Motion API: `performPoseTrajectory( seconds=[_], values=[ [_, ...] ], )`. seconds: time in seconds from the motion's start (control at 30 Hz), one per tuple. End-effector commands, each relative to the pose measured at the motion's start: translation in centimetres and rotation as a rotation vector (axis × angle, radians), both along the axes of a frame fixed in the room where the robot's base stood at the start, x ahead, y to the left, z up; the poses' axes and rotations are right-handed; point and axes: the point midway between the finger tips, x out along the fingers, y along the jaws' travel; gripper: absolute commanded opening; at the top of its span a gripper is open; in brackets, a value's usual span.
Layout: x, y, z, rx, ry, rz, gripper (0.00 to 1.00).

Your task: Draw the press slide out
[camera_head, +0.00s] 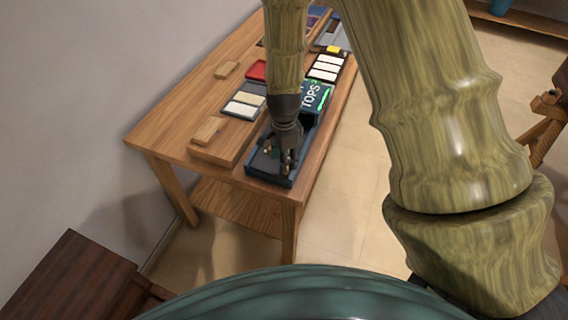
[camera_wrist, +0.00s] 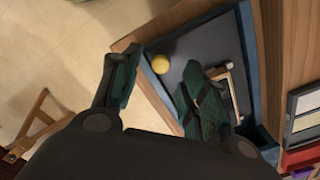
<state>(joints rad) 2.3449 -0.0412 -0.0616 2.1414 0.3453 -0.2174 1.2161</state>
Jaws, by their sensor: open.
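A blue-walled tray with a dark floor (camera_head: 262,164) sits at the near end of the wooden table; it also fills the middle of the wrist view (camera_wrist: 207,44). I cannot tell for sure whether this is the press slide. A round yellow knob (camera_wrist: 161,64) shows over the tray floor. My gripper (camera_head: 283,160) is open and reaches down over the tray. In the wrist view its dark green fingers (camera_wrist: 160,80) are spread on either side of the knob, with no visible contact. A tan-edged piece (camera_wrist: 235,90) is partly hidden behind the right finger.
The wooden table (camera_head: 175,127) carries a raised board with a small wooden block (camera_head: 208,131), panels of pale keys (camera_head: 244,105), a red piece (camera_head: 257,70) and a green box lettered "TOPS" (camera_head: 315,96) behind the tray. Open floor (camera_head: 345,200) lies right of the table.

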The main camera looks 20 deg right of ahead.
Motion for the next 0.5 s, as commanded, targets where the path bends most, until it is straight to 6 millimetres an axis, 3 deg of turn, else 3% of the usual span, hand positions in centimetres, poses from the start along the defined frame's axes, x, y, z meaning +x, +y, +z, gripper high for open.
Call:
performPoseTrajectory(
  seconds=[0.3, 0.5],
  values=[
    [0.0, 0.0, 4.8, 0.0, -0.001, -0.001, 0.44],
    [0.0, 0.0, 7.0, -0.001, 0.0, -0.001, 0.44]
  ],
)
